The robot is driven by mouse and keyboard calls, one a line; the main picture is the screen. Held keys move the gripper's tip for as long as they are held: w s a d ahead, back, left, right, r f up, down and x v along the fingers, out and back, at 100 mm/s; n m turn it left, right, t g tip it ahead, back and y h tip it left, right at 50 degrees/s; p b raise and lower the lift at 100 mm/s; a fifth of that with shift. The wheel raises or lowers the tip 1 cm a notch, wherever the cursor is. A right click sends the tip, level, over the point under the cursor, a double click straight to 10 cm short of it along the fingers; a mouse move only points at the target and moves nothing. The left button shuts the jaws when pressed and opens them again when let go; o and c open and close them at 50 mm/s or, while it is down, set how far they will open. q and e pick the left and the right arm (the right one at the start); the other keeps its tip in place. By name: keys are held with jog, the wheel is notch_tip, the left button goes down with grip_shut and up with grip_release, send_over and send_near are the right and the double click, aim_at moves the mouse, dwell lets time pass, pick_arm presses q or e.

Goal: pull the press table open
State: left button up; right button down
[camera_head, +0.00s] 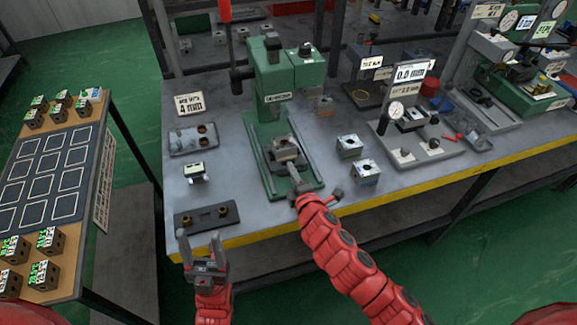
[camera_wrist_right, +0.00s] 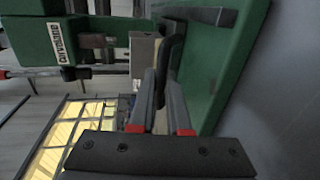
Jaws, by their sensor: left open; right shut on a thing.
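The green press (camera_head: 275,70) stands on the grey workbench, with its base plate (camera_head: 262,180) reaching toward the front edge. The press table (camera_head: 283,148) sits low in front of the press column with a metal block on it. My right gripper (camera_head: 297,182) is at the front of the press table. In the right wrist view, my right gripper (camera_wrist_right: 163,85) is shut on the dark handle (camera_wrist_right: 172,55) of the press table, between its two grey fingers. My left gripper (camera_head: 202,248) is open and empty, in front of the bench's front edge.
A dark plate (camera_head: 207,217) with brass rings lies near the front left edge. Metal blocks (camera_head: 365,172) stand right of the press. A gauge fixture (camera_head: 410,135) is further right. A side table (camera_head: 60,150) with several blocks stands at left.

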jog(key=v, duration=0.2)
jog(key=f+v, duration=0.1)
jog(key=v, duration=0.2)
jog(key=shift+s+d, duration=0.1)
jog(key=shift+s, duration=0.05)
jog(key=c, duration=1.2)
grip_release()
jog(key=shift+o, duration=0.2)
jog(key=shift+s, duration=0.1)
jog(key=shift+s+d, duration=0.2)
jog(key=shift+s, duration=0.05)
jog(key=p+v, duration=0.5)
jog(key=v, duration=1.1)
jog(key=shift+s, duration=0.3)
